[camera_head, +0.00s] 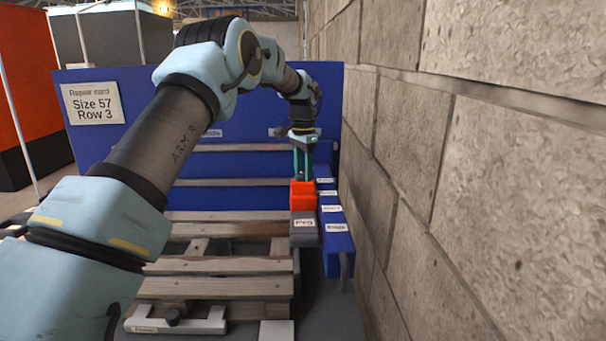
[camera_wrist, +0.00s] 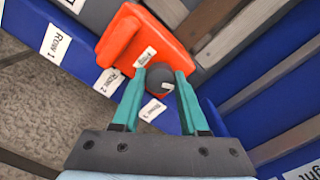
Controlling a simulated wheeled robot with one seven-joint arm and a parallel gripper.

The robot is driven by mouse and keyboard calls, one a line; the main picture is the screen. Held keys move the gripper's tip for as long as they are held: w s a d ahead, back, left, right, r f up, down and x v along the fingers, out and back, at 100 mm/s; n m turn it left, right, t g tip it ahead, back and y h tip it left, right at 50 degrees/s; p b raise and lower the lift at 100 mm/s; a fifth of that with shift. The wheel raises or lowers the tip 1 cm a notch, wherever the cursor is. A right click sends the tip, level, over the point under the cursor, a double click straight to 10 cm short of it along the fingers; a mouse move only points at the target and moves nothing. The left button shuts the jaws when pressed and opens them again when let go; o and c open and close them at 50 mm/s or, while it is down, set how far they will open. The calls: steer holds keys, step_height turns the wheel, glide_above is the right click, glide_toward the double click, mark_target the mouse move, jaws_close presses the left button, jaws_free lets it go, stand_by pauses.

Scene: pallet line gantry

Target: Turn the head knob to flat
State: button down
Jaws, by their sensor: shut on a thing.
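The orange-red head (camera_head: 303,195) sits at the right end of the pallet, against a blue rail (camera_head: 337,238) with row labels. In the wrist view the head (camera_wrist: 160,42) carries a small white label too blurred to read. The dark round head knob (camera_wrist: 158,84), with a small pale mark, lies between my teal fingers. My gripper (camera_wrist: 167,74) is shut on the knob. In the head view my gripper (camera_head: 302,174) points down onto the head from above, and the knob is hidden.
A wooden pallet (camera_head: 215,285) lies in front of a blue panel (camera_head: 110,140) bearing a card (camera_head: 92,104) reading "Size 57 Row 3". A grey block (camera_head: 304,238) stands in front of the head. A stone wall (camera_head: 480,180) rises close on the right.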

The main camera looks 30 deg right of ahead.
mark_target(303, 173)
steer(key=m, duration=0.5)
stand_by(0.6)
steer(key=shift+c, duration=2.2)
jaws_free()
steer(key=shift+r, duration=0.1)
step_height(303, 173, up, 11)
steer(key=b, duration=0.2)
steer(key=shift+f+b, duration=0.2)
steer(key=shift+b, duration=0.15)
